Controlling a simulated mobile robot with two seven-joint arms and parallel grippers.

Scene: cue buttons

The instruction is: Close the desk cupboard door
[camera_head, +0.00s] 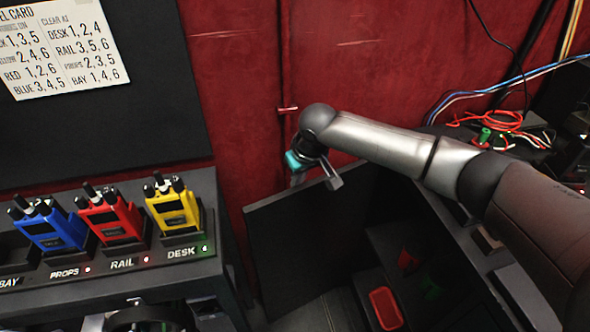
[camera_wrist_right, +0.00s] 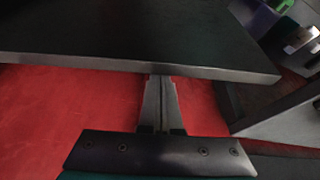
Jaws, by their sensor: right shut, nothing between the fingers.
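The desk cupboard door (camera_head: 310,240) is a dark flat panel that stands open, swung out to the left of the cupboard (camera_head: 385,240). My right gripper (camera_head: 314,178) is at the door's top edge, by the red wall. In the right wrist view, the door (camera_wrist_right: 130,35) spans the top of the picture. The shut, empty fingers (camera_wrist_right: 160,88) reach to its edge there; I cannot tell whether they touch it. My left gripper is in neither view.
A dark rack (camera_head: 225,235) at left holds blue (camera_head: 50,228), red (camera_head: 112,218) and yellow (camera_head: 172,208) radios. A red-rimmed item (camera_head: 385,308) lies inside the cupboard. Cables (camera_head: 490,120) lie at right. A label card (camera_head: 60,45) hangs at upper left.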

